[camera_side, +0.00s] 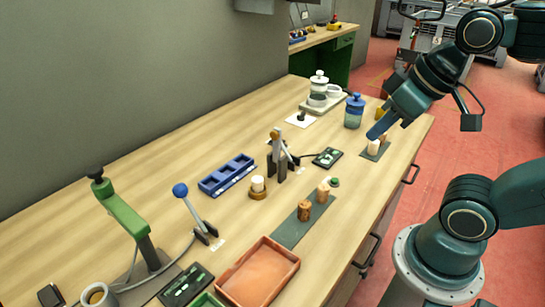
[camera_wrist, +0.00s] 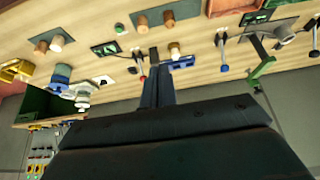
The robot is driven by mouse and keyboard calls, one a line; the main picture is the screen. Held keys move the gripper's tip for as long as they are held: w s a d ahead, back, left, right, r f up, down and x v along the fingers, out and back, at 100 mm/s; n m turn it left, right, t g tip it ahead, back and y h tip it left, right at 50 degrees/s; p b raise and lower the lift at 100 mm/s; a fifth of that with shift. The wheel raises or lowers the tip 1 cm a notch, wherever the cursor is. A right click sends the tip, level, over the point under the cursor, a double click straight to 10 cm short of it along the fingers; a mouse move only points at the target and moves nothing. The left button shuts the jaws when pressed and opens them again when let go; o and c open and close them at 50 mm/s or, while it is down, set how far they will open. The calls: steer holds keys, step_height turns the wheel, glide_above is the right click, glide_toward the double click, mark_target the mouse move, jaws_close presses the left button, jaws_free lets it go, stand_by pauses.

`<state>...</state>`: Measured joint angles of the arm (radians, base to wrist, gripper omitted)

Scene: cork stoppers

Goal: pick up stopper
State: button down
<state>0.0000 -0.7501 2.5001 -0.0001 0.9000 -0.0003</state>
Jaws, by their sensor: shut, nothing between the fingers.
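My gripper (camera_side: 376,133) is shut and empty, its fingers pointing down at the far right of the bench, near a pale-topped stopper (camera_side: 374,147). Contact with it cannot be told. A second brown stopper (camera_side: 383,137) stands just behind it, partly hidden. Two more cork stoppers, a darker one (camera_side: 304,211) and a lighter one (camera_side: 323,192), stand on a grey-green mat (camera_side: 288,237) nearer the front. In the wrist view my shut fingers (camera_wrist: 154,52) are in the middle, with the mat's stoppers (camera_wrist: 142,26) above and the other pair (camera_wrist: 57,43) at upper left.
A blue jar (camera_side: 354,113) stands close left of my gripper.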

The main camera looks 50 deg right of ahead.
stand_by(0.3)
steer(key=c, duration=1)
jaws_free()
steer(key=shift+c, duration=0.2)
steer(key=m+g, duration=0.6)
steer(key=m, duration=2.1)
glide_above(258, 178)
step_height(258, 178, down, 10)
steer(key=shift+r, duration=0.25)
steer(key=shift+f, duration=4.3)
